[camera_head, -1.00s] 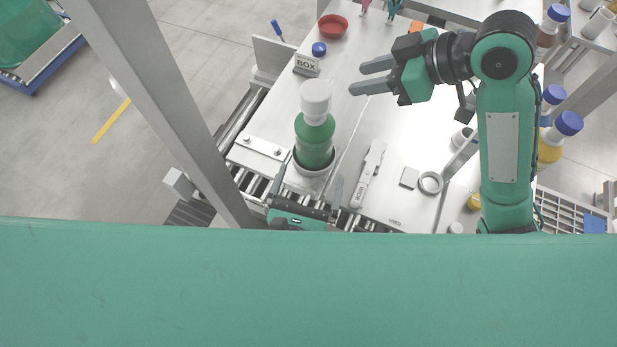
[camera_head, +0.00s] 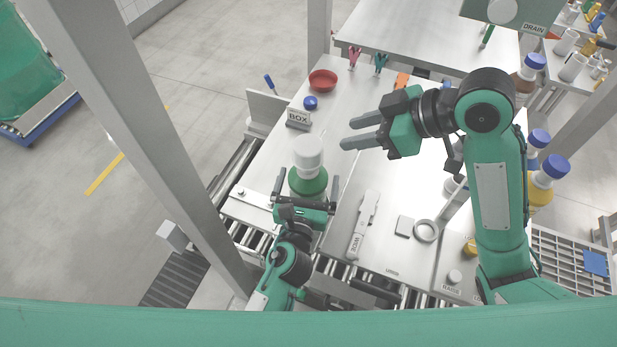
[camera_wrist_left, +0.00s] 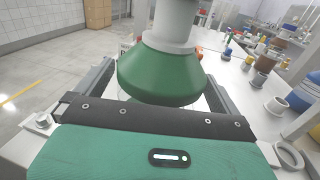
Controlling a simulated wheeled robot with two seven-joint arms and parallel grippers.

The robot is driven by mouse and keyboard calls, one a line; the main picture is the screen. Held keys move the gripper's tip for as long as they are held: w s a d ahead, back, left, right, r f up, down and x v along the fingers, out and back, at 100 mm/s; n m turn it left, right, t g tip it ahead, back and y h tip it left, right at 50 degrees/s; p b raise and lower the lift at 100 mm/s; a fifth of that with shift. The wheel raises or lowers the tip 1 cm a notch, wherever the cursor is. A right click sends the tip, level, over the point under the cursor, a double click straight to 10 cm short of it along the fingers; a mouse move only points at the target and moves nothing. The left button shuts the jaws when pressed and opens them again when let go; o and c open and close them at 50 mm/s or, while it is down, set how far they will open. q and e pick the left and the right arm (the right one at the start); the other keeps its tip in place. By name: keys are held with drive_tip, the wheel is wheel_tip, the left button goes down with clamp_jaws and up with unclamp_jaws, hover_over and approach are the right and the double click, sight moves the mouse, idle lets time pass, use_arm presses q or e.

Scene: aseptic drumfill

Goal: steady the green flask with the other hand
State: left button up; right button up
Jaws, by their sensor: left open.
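The green flask (camera_head: 308,183) with a white cap (camera_head: 308,153) stands upright at the near left end of the metal table. My left gripper (camera_head: 308,188) is open, its two fingers on either side of the flask. In the left wrist view the flask's green shoulder (camera_wrist_left: 160,75) is between the open fingers, with a gap on the right; contact cannot be told. The flask's lower part is hidden behind the gripper. My right gripper (camera_head: 345,134) is open and empty above the table, right of the flask's cap.
A pale tool (camera_head: 363,222), a dark square (camera_head: 404,226) and a ring (camera_head: 426,231) lie to the right. A grey post (camera_head: 165,150) stands at the left.

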use_arm(q)
drive_tip(key=shift+w, duration=0.45)
drive_tip(key=c, duration=1)
drive_tip(key=shift+c, duration=0.2)
drive_tip(key=shift+f, duration=0.1)
idle(0.4)
drive_tip(key=o, duration=0.5)
drive_tip(key=shift+c, duration=0.2)
drive_tip(key=c, duration=0.6)
